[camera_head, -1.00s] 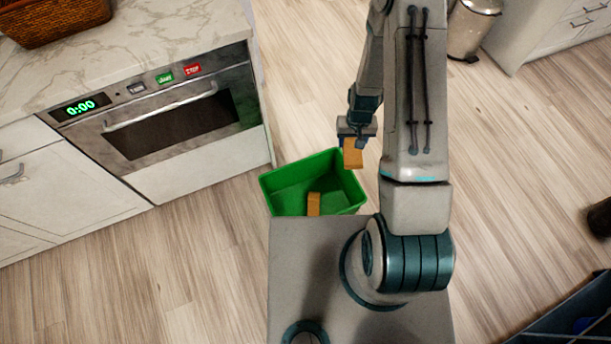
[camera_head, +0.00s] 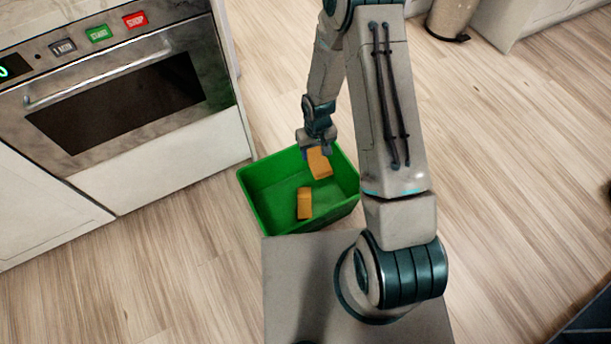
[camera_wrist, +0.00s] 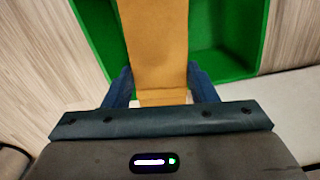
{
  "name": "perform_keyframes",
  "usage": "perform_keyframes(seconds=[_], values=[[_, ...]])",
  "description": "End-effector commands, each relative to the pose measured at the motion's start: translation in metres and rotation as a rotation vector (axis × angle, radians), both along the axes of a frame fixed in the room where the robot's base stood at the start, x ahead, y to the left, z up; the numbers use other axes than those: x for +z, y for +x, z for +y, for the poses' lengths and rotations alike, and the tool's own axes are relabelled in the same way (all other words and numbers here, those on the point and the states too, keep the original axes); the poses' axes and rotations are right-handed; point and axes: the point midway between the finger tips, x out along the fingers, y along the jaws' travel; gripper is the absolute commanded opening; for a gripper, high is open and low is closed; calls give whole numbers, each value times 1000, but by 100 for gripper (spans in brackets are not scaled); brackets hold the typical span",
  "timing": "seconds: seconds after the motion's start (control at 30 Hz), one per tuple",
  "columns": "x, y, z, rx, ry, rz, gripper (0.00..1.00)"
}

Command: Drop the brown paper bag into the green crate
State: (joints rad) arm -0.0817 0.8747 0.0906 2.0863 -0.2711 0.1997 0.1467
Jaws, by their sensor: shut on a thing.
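The brown paper bag (camera_head: 319,163) hangs from my gripper (camera_head: 314,150) over the right part of the green crate (camera_head: 262,222). In the wrist view the bag (camera_wrist: 155,45) sits between the two blue fingers of my gripper (camera_wrist: 160,92), which is shut on it. The green crate (camera_wrist: 222,62) shows behind the bag in the wrist view. A second brown bag-like item (camera_head: 304,203) lies inside the crate on its floor. Whether the held bag touches the crate cannot be told.
An oven (camera_head: 130,105) in a white cabinet stands left of the crate. A bin (camera_head: 452,15) stands at the top right. The wooden floor (camera_head: 520,150) to the right is clear. My base lies just below the crate in the head view.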

Motion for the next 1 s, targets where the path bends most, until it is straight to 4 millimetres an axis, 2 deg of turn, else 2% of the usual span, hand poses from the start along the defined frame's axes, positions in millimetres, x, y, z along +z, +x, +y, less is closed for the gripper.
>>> perform_keyframes(seconds=[0.03, 0.2, 0.4, 0.53, 0.83, 1.0], values=[[-24, 1, 3, 13, 0, -2, 30], [-62, 4, 13, 54, -4, -6, 30], [-96, 6, 23, 96, -9, -10, 30], [-108, 7, 27, 113, -12, -13, 30], [-118, 7, 30, 123, -14, -13, 30], [-135, 7, 30, 123, -13, -12, 30]])
